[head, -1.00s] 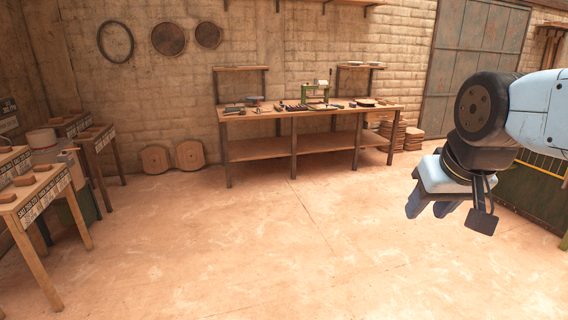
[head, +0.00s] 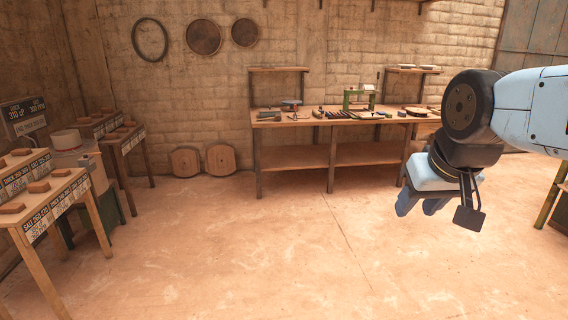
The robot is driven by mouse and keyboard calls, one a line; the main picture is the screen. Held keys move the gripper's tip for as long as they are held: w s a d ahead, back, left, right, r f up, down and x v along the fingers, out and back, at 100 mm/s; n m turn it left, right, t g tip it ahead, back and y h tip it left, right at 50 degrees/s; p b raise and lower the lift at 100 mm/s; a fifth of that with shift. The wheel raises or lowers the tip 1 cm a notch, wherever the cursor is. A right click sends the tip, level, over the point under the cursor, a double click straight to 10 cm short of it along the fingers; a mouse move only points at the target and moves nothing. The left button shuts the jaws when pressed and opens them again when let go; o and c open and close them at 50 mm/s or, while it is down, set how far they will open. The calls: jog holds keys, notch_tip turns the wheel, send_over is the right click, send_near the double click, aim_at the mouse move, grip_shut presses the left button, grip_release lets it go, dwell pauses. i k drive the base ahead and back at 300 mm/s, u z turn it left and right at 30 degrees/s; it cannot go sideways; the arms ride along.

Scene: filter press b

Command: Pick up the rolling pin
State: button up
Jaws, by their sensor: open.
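I cannot make out the rolling pin for certain. Several small items lie along the wooden workbench (head: 295,157) at the back wall, and they are too small to tell apart. My gripper (head: 420,207) hangs at the right of the head view, in front of the workbench's right part and well short of it. Its blue fingers point down, apart and empty. My arm hides the right end of the bench.
A green-framed press (head: 360,97) stands on the bench. Small wooden tables (head: 48,216) with labelled blocks line the left side. Round wooden boards (head: 220,160) lean on the back wall. The middle floor is clear.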

aim_at(318, 115)
jog(key=u, duration=0.1)
jog(key=i, duration=3.2)
jog(key=z, duration=0.3)
jog(key=i, duration=1.2)
jog(key=u, duration=1.85)
